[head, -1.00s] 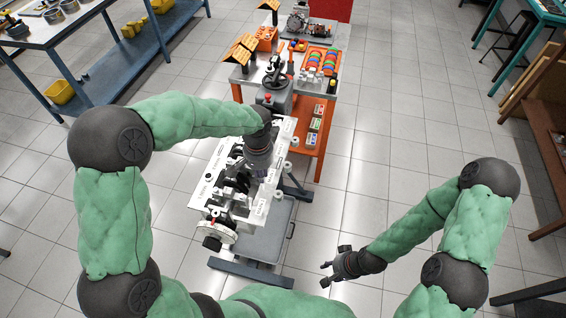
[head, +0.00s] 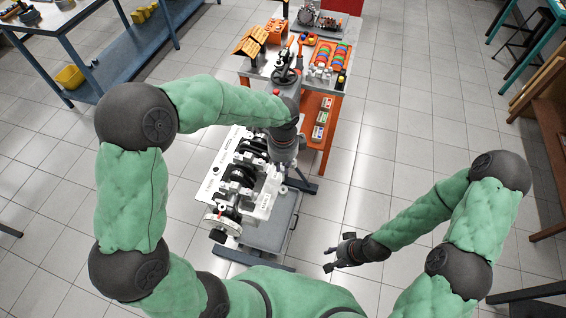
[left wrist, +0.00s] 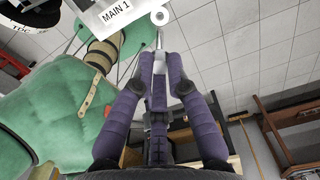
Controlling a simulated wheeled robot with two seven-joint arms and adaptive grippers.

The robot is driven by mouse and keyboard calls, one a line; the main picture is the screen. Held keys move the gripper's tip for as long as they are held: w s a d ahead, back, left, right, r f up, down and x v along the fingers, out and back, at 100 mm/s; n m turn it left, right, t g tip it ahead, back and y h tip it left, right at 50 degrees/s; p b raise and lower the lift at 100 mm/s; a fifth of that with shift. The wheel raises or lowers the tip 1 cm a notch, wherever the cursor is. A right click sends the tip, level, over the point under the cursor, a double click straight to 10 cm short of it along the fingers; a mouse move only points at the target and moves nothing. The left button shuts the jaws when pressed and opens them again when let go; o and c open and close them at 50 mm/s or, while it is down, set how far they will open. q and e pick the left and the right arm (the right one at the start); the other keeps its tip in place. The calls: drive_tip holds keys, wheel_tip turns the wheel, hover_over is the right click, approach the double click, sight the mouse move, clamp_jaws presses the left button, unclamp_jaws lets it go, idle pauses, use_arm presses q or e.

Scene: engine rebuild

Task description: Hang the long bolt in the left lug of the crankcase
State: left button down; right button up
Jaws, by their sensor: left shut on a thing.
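The crankcase (head: 266,201) is a pale block with dark crank parts in it, on a stand in the middle of the head view. Its face marked MAIN 1 (left wrist: 116,16) shows at the top of the left wrist view. My left gripper (head: 283,166) is at its right edge; in the left wrist view the purple fingers (left wrist: 160,62) are shut on the long bolt (left wrist: 159,42), whose thin shank points up the picture. A round white lug (left wrist: 160,15) with a hole is just beyond the bolt's end, apparently apart. My right gripper (head: 333,258) is open and empty.
A grey tray (head: 270,238) sits low on the stand beside the crankcase. An orange-shelved workbench (head: 318,105) with parts stands behind it. A blue bench (head: 105,70) is at the far left.

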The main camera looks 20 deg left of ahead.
sight(283, 181)
use_arm(q)
drive_tip(key=shift+f+b, duration=2.45)
drive_tip(key=shift+f, duration=0.5)
drive_tip(key=shift+f+b, duration=2.05)
drive_tip(key=shift+f, duration=1.5)
idle(0.5)
drive_tip(key=c, duration=1.5)
unclamp_jaws()
drive_tip(key=shift+r+p, duration=0.35)
drive_tip(key=shift+r, duration=0.05)
